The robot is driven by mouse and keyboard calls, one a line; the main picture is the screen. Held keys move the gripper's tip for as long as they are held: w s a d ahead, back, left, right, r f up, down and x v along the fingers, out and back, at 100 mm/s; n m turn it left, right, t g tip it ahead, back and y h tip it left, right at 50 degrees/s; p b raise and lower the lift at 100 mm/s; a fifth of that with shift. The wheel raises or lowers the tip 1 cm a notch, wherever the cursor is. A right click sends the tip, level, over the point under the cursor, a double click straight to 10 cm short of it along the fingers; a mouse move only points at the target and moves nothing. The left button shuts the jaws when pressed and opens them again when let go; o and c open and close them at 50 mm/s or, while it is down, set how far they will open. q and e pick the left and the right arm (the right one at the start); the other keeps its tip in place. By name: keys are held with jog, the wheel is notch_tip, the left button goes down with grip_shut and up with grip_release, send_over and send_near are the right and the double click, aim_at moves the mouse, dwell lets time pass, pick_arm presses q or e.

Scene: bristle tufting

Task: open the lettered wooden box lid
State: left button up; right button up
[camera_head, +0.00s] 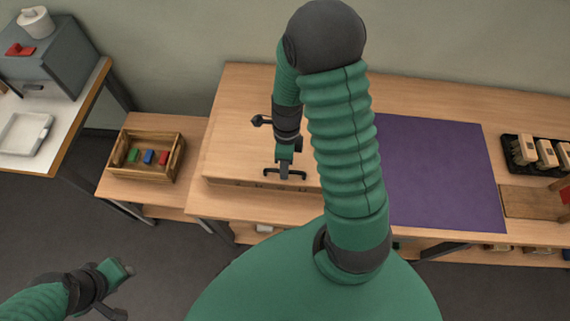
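A broad, low wooden box (235,150) with a flat closed lid sits on the left part of the wooden workbench; its front edge shows a seam. I can make out no letters on it, and my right arm hides its right part. My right gripper (285,174) hangs over the front part of the lid, fingers spread and nothing between them. I cannot tell whether it touches the lid. My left gripper (128,292) is at the lower left over the floor, away from the box, with its fingers apart and empty.
A purple mat (440,175) covers the bench's middle right. A black tray (515,160) with wooden blocks lies at the far right. An open wooden crate (122,160) with colored blocks stands left on a lower table. A grey machine (50,65) stands far left.

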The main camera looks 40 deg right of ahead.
jog(key=shift+c, duration=0.3)
grip_shut()
jog(key=shift+r, duration=0.1)
dwell(1.0)
